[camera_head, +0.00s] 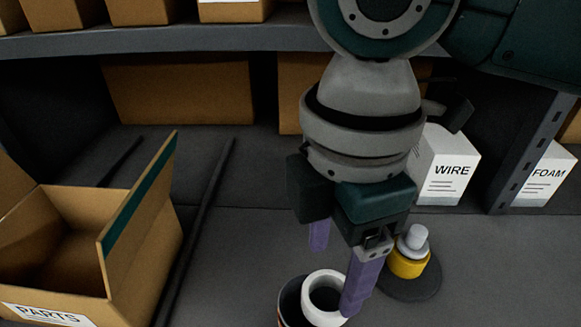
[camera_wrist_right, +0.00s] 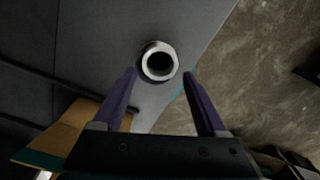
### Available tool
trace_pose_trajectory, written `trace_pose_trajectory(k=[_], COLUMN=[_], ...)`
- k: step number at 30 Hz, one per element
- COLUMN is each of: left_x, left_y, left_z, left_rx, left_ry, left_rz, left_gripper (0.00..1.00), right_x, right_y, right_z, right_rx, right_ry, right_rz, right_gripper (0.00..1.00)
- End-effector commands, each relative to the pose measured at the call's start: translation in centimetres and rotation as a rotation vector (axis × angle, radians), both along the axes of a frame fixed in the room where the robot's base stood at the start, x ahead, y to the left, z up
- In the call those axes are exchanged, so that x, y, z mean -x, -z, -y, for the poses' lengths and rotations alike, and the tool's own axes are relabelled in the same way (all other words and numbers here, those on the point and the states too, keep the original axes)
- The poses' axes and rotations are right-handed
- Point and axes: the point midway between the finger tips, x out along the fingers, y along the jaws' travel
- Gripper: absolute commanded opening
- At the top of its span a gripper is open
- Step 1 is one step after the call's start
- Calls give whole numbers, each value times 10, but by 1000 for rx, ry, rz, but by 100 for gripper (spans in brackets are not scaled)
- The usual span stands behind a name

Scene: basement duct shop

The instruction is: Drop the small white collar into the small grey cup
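The white collar (camera_head: 325,297) is a thick ring at the bottom of the head view. It overlaps a dark round cup-like thing (camera_head: 289,302) with a reddish-brown side; I cannot tell whether it rests on it or stands in front. I cannot make out a plainly grey cup. In the right wrist view the collar (camera_wrist_right: 147,71) lies just beyond the fingertips, centred between them. My right gripper (camera_head: 336,275) points down with purple fingers spread, gaps showing both sides of the collar in the wrist view (camera_wrist_right: 159,73). One finger hides the collar's right edge in the head view. My left gripper is out of view.
An open PARTS carton (camera_head: 140,235) stands at left beside a dark rod (camera_head: 203,215). A yellow-and-grey piece (camera_head: 409,262) sits on a dark round base (camera_head: 412,284) right of the gripper. WIRE (camera_head: 448,165) and FOAM (camera_head: 545,178) boxes stand behind. A shelf edge (camera_head: 180,40) runs above.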

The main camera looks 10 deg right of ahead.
Motion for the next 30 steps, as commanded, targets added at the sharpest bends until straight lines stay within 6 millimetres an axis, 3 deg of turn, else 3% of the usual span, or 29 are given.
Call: trace_pose_trajectory(k=[6,15,30], left_x=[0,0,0], left_y=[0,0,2], left_z=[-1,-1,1], left_rx=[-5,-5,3], left_ry=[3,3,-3], left_rz=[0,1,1], left_gripper=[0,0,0], right_x=[0,0,0], right_y=[0,-4,-90], right_z=[0,0,0], right_rx=[0,-1,-1], right_ry=[0,0,0], right_rz=[0,2,2], right_gripper=[98,98,98])
